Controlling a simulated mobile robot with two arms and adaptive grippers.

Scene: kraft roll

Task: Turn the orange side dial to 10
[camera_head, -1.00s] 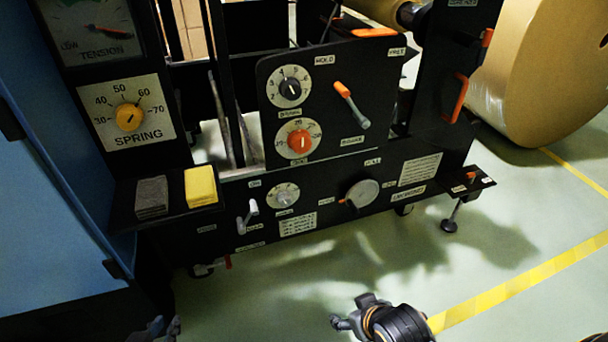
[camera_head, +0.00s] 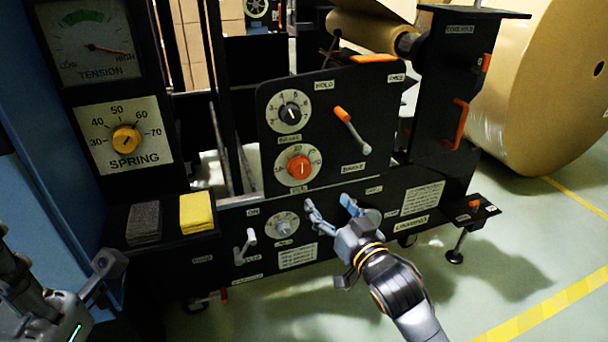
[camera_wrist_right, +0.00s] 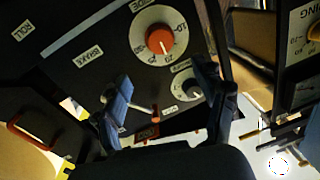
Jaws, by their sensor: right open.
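The orange side dial (camera_head: 299,167) sits on a round white scale on the black front panel, below a black-knobbed dial. It also shows in the right wrist view (camera_wrist_right: 160,40), with "SIDE" lettering beside it. Its pointer seems to be near the 20 mark; the small figures are hard to read. My right gripper (camera_head: 330,206) is open and empty, below and slightly right of the dial, apart from it. Its two fingers (camera_wrist_right: 163,85) spread below the dial in the wrist view. My left gripper (camera_head: 106,264) is at the lower left; its jaw state is unclear.
The black-knobbed dial (camera_head: 290,111) and an orange-tipped lever (camera_head: 351,130) are close by on the panel. A smaller grey dial (camera_head: 283,226) and a white lever (camera_head: 246,246) are lower down. Yellow (camera_head: 196,212) and dark (camera_head: 144,222) pads lie on the left ledge.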

